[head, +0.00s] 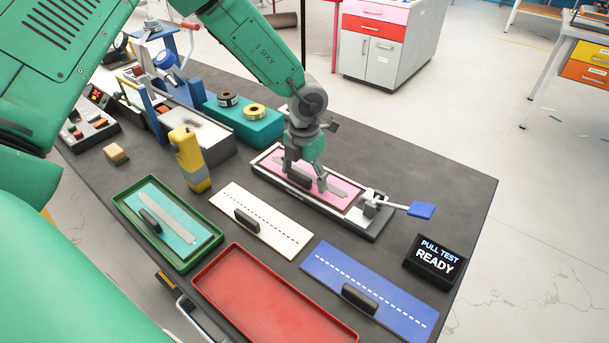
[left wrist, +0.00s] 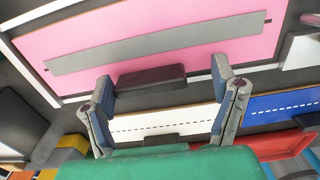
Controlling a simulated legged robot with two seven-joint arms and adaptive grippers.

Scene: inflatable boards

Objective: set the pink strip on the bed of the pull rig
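The pink strip (head: 335,181), a pink board with a grey band and a dark handle block, lies flat on the bed of the pull rig (head: 375,229). The rig has a pale frame and a blue-ended lever at its right end. My left gripper (head: 305,178) is just above the strip and partly hides it. In the left wrist view, the fingers (left wrist: 163,88) of that gripper are spread on either side of the handle block (left wrist: 152,77), with gaps showing at both sides. The pink surface (left wrist: 85,38) fills the top of that view. My right gripper is not seen.
A cream board (head: 275,225), a blue board (head: 385,295), a red tray (head: 208,281) and a green tray (head: 120,193) with a teal board lie in front. A yellow post (head: 190,160) stands left. A display (head: 435,260) reads "PULL TEST READY".

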